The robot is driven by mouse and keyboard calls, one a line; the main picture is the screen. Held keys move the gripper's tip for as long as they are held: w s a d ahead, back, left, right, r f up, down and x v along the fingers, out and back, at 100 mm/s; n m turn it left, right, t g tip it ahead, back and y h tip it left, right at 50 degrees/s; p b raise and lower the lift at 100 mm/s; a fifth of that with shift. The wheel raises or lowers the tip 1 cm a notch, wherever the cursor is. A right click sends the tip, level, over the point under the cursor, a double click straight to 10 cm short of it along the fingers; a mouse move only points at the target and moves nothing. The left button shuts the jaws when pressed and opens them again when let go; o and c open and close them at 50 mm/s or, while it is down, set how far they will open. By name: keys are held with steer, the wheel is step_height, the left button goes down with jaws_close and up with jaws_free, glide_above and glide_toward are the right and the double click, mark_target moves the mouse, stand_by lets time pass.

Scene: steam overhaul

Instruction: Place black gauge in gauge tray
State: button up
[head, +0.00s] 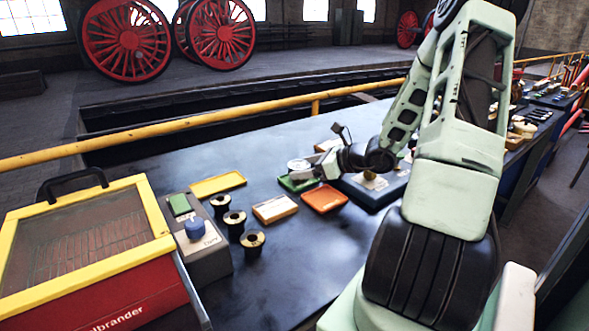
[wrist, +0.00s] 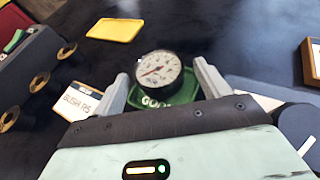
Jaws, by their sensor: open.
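The gauge (wrist: 160,66) has a black rim, a white dial and a red needle. It sits at the green tray (wrist: 180,97), whose lettering is partly hidden and starts "GOO". In the head view the gauge (head: 298,163) shows as a small pale disc above the green tray (head: 290,185). My gripper (wrist: 161,72) is open, with one finger on each side of the gauge and visible gaps beside it. Whether the gauge's underside rests fully on the tray floor is hidden. In the head view my gripper (head: 308,174) is low over the tray.
An orange tray (head: 325,198) lies close by on the right. A label tray (head: 275,208), yellow tray (head: 218,185) and several dark bushings (head: 235,220) are to the left. A red case (head: 110,290) with a yellow frame stands at far left. The front tabletop is clear.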

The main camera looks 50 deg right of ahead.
steer(key=v, duration=0.7)
steer(key=shift+s+r, duration=0.15)
steer(key=shift+s, duration=0.15)
